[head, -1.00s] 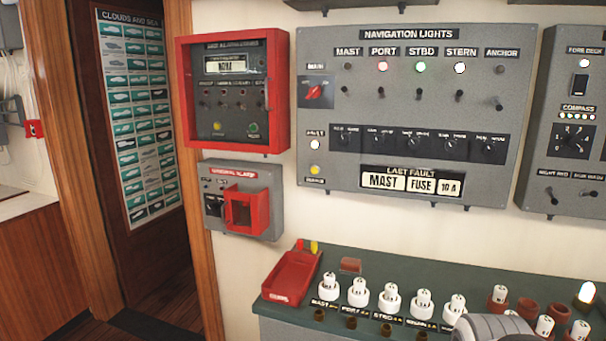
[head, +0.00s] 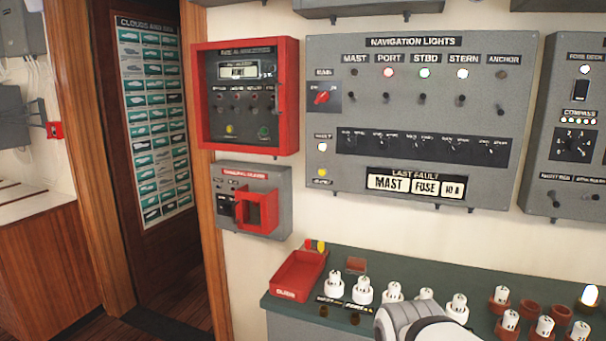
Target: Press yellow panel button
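A small round yellow button or lamp (head: 322,172) is at the lower left of the grey NAVIGATION LIGHTS panel (head: 420,190), below a white one (head: 322,147). Another small yellow button or lamp (head: 229,129) is at the lower left of the red-framed panel (head: 199,95), left of a green one (head: 264,132). The labels beside them are too small to read. A white and grey part of my arm (head: 425,322) shows at the bottom, over the bench, well below and right of both yellow ones. My gripper's fingers are not seen.
The green-topped bench (head: 380,262) below the panels holds a red tray (head: 299,273) and several white-and-red plug-like parts. A grey alarm box with a red cover (head: 258,212) is on the wall. The wall between panel and bench is clear.

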